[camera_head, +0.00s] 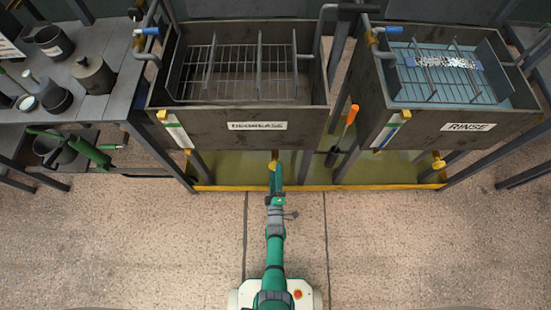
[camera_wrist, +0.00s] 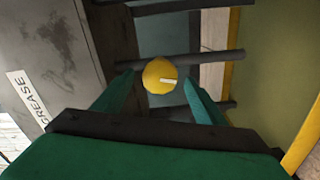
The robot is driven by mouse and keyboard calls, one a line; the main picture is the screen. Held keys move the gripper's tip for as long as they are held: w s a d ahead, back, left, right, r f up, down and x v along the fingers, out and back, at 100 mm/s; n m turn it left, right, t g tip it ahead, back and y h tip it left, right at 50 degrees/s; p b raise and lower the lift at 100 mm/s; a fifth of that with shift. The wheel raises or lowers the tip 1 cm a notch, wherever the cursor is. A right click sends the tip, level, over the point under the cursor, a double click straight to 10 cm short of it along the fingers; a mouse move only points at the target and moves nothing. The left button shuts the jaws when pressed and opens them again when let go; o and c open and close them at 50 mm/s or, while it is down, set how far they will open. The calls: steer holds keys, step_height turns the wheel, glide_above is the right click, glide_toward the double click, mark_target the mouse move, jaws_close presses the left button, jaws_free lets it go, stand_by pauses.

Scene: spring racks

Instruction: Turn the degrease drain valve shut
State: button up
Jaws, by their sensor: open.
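The degrease drain valve shows as a round yellow knob (camera_wrist: 159,75) with a pale bar mark on its face in the wrist view. In the head view a bit of its yellow (camera_head: 273,164) shows under the degrease tank (camera_head: 195,121), at the tip of my arm. My gripper (camera_wrist: 158,88) is open, its two green fingers to the left and right of the knob. I cannot tell whether the fingers touch it. In the head view my gripper (camera_head: 276,176) partly covers the valve. The degrease tank holds an empty wire rack and no visible liquid.
The rinse tank (camera_head: 470,128) stands to the right with bluish water, a rack and its own yellow drain knob (camera_head: 438,163). An orange-handled tool (camera_head: 350,117) hangs between the tanks. A yellow-edged tray (camera_head: 350,187) lies below. A bench (camera_head: 95,103) with pots stands left. The front floor is clear.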

mark_target(275, 159)
steer(key=shift+w, duration=3.85)
steer(key=shift+c, duration=0.6)
steer(key=c, duration=0.9)
